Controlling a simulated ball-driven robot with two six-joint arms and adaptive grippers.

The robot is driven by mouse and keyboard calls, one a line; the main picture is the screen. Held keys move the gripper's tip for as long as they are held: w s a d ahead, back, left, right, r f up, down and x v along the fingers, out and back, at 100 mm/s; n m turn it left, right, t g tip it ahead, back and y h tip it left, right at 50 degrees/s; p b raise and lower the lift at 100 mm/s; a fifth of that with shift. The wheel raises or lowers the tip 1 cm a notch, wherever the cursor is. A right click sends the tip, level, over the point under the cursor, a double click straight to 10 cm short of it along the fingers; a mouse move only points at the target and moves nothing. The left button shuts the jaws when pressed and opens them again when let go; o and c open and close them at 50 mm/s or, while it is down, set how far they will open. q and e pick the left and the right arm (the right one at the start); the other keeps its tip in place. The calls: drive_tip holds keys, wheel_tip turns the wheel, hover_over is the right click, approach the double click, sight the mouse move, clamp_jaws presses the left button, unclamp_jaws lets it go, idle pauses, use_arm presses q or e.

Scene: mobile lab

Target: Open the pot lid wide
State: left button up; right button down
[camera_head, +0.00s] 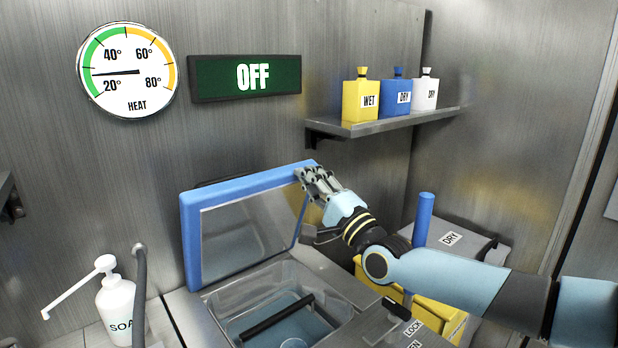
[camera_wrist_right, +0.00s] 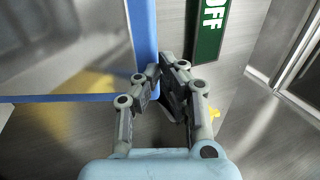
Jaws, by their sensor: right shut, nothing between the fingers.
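The pot lid (camera_head: 190,236) is a clear panel in a thick blue frame. It stands raised at a steep angle at the back of the open pot (camera_head: 215,297). My right gripper (camera_head: 306,178) is at the lid's upper right corner, with its fingers shut and nothing between them. In the right wrist view the shut fingertips (camera_wrist_right: 163,72) are right beside the blue frame (camera_wrist_right: 142,40); I cannot tell whether they touch it. The inside of the pot is in sight, with a dark bar (camera_head: 276,318) across it. My left gripper is out of view.
A soap bottle (camera_head: 117,308) stands left of the pot. A yellow bin (camera_head: 430,310) and a blue upright handle (camera_head: 423,220) are to the right. A shelf (camera_head: 385,123) holds yellow, blue and white bottles. The wall sign (camera_head: 245,77) reads OFF, beside a heat dial (camera_head: 127,70).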

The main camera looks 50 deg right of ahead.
sight(295, 164)
drive_tip(key=shift+g, duration=0.6)
drive_tip(key=p+x, duration=0.1)
drive_tip(key=x, duration=0.4)
drive_tip(key=shift+s+r+p, duration=0.1)
drive_tip(key=shift+r+p, duration=0.25)
drive_tip(key=shift+p, duration=0.05)
drive_tip(key=shift+w+r, duration=0.1)
drive_tip(key=shift+w, duration=0.3)
